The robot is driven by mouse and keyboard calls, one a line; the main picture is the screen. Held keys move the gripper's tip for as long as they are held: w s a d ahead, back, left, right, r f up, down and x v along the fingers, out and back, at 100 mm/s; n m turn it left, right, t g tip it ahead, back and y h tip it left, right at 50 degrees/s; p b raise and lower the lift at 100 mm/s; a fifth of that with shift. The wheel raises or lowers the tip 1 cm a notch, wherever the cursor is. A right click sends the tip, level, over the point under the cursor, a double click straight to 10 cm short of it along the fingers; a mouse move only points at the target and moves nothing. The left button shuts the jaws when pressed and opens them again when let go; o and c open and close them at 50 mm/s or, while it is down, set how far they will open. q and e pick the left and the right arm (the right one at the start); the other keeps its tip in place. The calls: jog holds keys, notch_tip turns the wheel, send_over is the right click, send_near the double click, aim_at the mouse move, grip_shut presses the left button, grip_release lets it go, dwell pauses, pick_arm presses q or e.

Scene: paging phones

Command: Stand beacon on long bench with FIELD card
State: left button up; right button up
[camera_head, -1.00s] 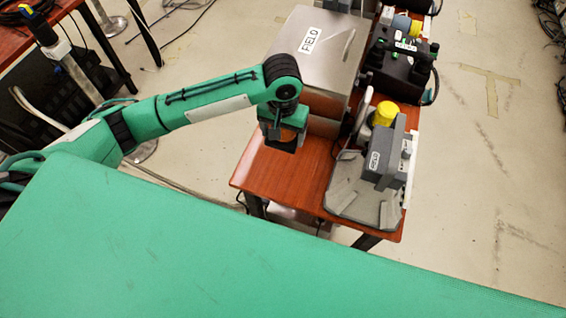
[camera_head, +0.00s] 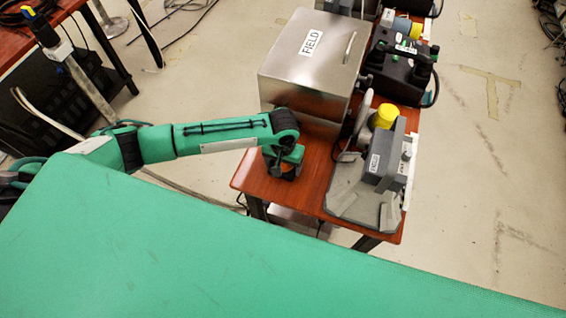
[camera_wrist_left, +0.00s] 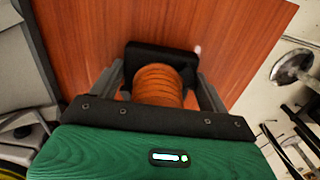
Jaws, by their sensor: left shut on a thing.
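The long bench (camera_head: 313,184) has a red-brown wooden top. On it a steel box (camera_head: 290,72) carries the FIELD card (camera_head: 311,43). My left gripper (camera_head: 284,172) is over the bench's near left part, in front of the box. It is shut on the beacon, an orange ribbed piece (camera_wrist_left: 160,84) with a black square base (camera_wrist_left: 158,57), seen between the two fingers in the left wrist view. The base is at or just above the wood; I cannot tell if it touches. In the head view the gripper mostly hides the beacon. My right gripper is not in view.
A grey device (camera_head: 389,168) with a yellow cap (camera_head: 385,116) stands on a grey plate at the bench's right near corner. A black device (camera_head: 399,70) stands behind it. Bare wood lies around the gripper. Another wooden table (camera_head: 18,38) is at far left.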

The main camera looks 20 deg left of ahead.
pick_arm(q)
jog(key=o, duration=1.2)
notch_tip(320, 180, up, 12)
jog(key=shift+r, duration=0.1)
jog(key=shift+d, duration=0.1)
